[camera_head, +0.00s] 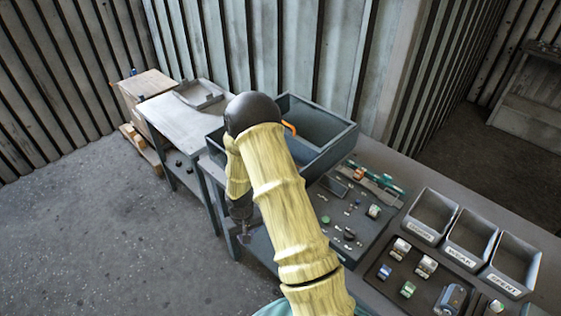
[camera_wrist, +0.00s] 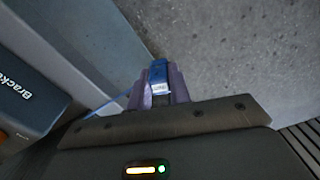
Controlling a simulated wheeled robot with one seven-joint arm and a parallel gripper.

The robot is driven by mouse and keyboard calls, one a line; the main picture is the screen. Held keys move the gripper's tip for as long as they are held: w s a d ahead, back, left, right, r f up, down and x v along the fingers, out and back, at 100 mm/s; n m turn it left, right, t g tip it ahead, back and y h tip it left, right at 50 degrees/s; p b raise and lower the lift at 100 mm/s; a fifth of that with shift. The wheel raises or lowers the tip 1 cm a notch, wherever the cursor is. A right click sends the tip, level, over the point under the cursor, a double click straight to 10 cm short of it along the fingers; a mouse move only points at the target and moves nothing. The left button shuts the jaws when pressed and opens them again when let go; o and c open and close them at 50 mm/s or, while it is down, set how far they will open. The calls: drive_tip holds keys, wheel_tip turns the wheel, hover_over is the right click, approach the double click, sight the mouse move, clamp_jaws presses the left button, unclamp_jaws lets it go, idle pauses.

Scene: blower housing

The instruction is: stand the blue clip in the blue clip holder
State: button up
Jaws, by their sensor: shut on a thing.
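In the wrist view, my gripper (camera_wrist: 159,88) is shut on the blue clip (camera_wrist: 159,72), a small blue piece with a pale label, held between its two purplish fingers. The clip points away from the camera, with bare concrete floor beyond it. In the head view, my gripper (camera_head: 243,237) hangs low beside the left side of the workbench, under my bent arm. The clip cannot be made out there. I cannot identify the blue clip holder in either view. A small blue thing (camera_head: 133,72) stands on the wooden crate at the far left, too small to tell.
A grey-blue bin (camera_head: 325,124) is partly behind my arm; a labelled bin (camera_wrist: 28,92) shows close at left in the wrist view. A grey side table (camera_head: 170,119) holds a tray. Small parts and labelled boxes (camera_head: 431,212) fill the bench's right. The floor (camera_head: 95,230) at left is clear.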

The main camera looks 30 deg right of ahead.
drive_tip(key=shift+d, duration=0.3)
